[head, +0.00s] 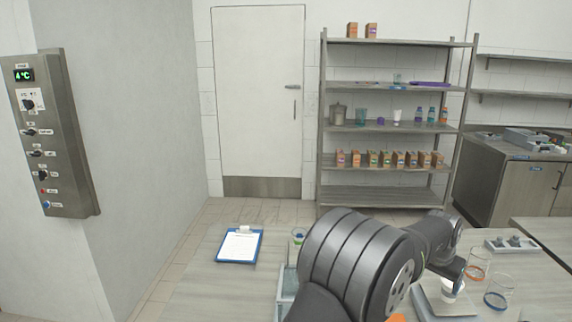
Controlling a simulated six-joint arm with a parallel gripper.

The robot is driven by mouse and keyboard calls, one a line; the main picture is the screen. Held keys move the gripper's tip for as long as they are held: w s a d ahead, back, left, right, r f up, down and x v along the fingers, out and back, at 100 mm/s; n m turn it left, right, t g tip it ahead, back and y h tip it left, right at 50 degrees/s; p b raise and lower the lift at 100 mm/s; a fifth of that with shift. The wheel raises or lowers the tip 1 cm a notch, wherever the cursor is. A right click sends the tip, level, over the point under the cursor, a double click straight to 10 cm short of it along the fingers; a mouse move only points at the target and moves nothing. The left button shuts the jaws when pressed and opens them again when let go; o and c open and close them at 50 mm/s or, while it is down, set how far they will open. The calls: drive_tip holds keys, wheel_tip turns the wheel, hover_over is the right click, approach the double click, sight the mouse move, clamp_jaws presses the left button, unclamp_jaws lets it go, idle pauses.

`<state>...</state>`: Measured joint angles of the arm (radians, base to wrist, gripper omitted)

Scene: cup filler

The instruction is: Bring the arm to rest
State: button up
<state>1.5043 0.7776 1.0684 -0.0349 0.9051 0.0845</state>
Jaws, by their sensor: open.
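My arm reaches in from the bottom middle, and its large dark joint covers much of the table. My gripper (452,276) is small and dark at the arm's far end on the right, partly hidden by my arm. It is open, just above or beside a small white cup (451,291); I cannot tell whether they touch. The cup is on a grey plate-like device (432,301) on the table.
Clear glasses with an orange band (477,264) and a blue band (498,292) stand close right of the gripper. A tray (512,245) lies behind them. A clipboard (240,245) lies on the table's left part. Shelves (390,115) stand behind.

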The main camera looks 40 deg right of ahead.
drive_tip(key=w+f, duration=0.2)
drive_tip(key=w, duration=0.2)
drive_tip(key=w+d+f, duration=0.1)
drive_tip(key=w+f, duration=0.2)
drive_tip(key=w, duration=0.1)
drive_tip(key=w+d+f, duration=0.1)
drive_tip(key=w+f, duration=0.1)
drive_tip(key=w, duration=0.2)
drive_tip(key=shift+w+d+f, duration=0.25)
drive_tip(key=shift+w+f, duration=0.1)
drive_tip(key=shift+w, duration=0.05)
drive_tip(key=f, duration=0.3)
drive_tip(key=shift+w, duration=0.2)
drive_tip(key=shift+f, duration=0.4)
drive_tip(key=shift+d+r, duration=0.1)
drive_tip(key=shift+r, duration=0.45)
wheel_tip(320, 180, up, 3)
drive_tip(key=shift+s+f, duration=0.1)
drive_tip(key=s+a+r, duration=0.1)
drive_tip(key=s+r, duration=0.3)
drive_tip(key=s, duration=0.3)
drive_tip(key=s+a+r, duration=0.1)
drive_tip(key=s+r, duration=0.3)
drive_tip(key=s, duration=0.4)
drive_tip(key=shift+r, duration=0.2)
